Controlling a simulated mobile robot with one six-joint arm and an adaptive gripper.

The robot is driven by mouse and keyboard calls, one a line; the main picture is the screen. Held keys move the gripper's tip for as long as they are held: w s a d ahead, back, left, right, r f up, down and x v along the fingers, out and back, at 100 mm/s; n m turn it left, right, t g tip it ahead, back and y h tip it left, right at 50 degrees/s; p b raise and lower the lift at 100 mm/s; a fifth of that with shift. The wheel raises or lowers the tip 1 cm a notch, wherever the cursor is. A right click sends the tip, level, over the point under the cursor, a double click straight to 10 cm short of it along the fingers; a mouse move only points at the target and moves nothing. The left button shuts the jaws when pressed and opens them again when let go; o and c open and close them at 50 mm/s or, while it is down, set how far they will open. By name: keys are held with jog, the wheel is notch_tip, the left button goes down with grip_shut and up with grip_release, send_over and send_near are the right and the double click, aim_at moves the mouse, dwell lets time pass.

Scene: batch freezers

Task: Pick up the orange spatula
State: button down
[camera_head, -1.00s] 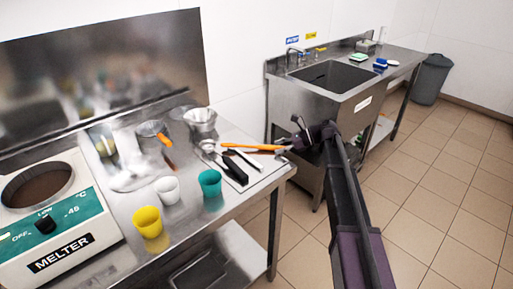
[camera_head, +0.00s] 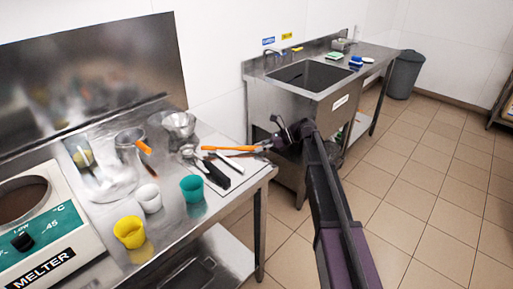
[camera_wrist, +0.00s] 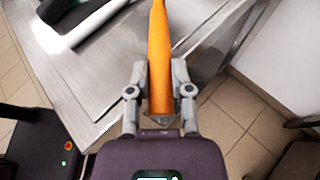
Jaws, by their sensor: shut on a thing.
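The orange spatula (camera_head: 230,148) is seen over the right end of the steel table. It also shows large in the wrist view (camera_wrist: 158,55), upright in the picture between the two fingers. My gripper (camera_wrist: 159,85) is shut on its near end, with one finger on each side. In the head view my gripper (camera_head: 268,146) is at the table's right edge, and the spatula points left from it. Whether the spatula's far end touches the table cannot be told.
Dark-handled tools (camera_head: 212,172) lie on a white mat beside the spatula. A teal cup (camera_head: 193,188), a white cup (camera_head: 149,198), a yellow cup (camera_head: 129,232) and a metal bowl (camera_head: 179,124) stand to the left. A sink unit (camera_head: 290,105) is behind. The floor (camera_head: 420,190) at right is clear.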

jog(key=shift+r+p, duration=1.65)
jog(key=shift+r, duration=0.2)
jog(key=s+d, duration=0.2)
jog(key=s, duration=0.5)
jog(key=s+d, duration=0.2)
jog(key=s, duration=0.6)
jog(key=shift+s+d+r+p, duration=0.2)
jog(key=shift+d+r+p, duration=0.05)
jog(key=shift+r+p, duration=0.2)
